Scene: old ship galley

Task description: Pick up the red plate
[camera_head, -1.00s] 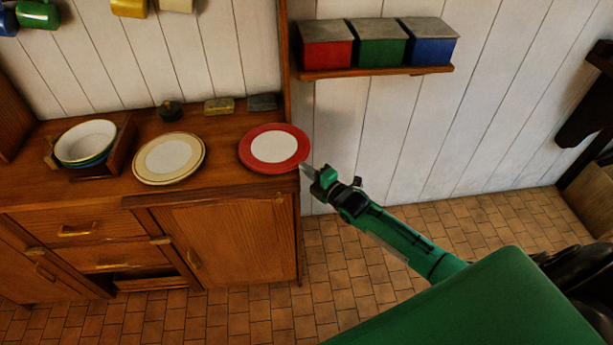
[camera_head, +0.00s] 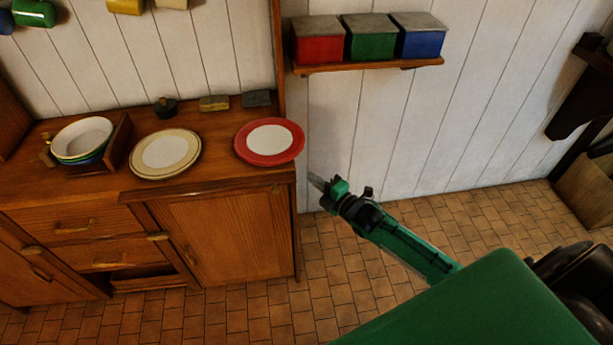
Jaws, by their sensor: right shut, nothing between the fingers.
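The red plate (camera_head: 240,143), with a wide red rim and a white centre, lies flat on the right end of the wooden cabinet top. Nothing covers it. My right gripper (camera_head: 313,180) is shut and empty. In the picture it is to the right of the plate and a little lower, just past the cabinet's right edge and apart from the plate. My left gripper is not in view.
A cream plate (camera_head: 190,160) lies left of the red plate. A wooden rack (camera_head: 119,143) with stacked bowls (camera_head: 83,137) stands farther left. Small blocks (camera_head: 214,103) sit behind the plates. A wall shelf (camera_head: 370,66) holds red, green and blue boxes. Tiled floor lies right of the cabinet.

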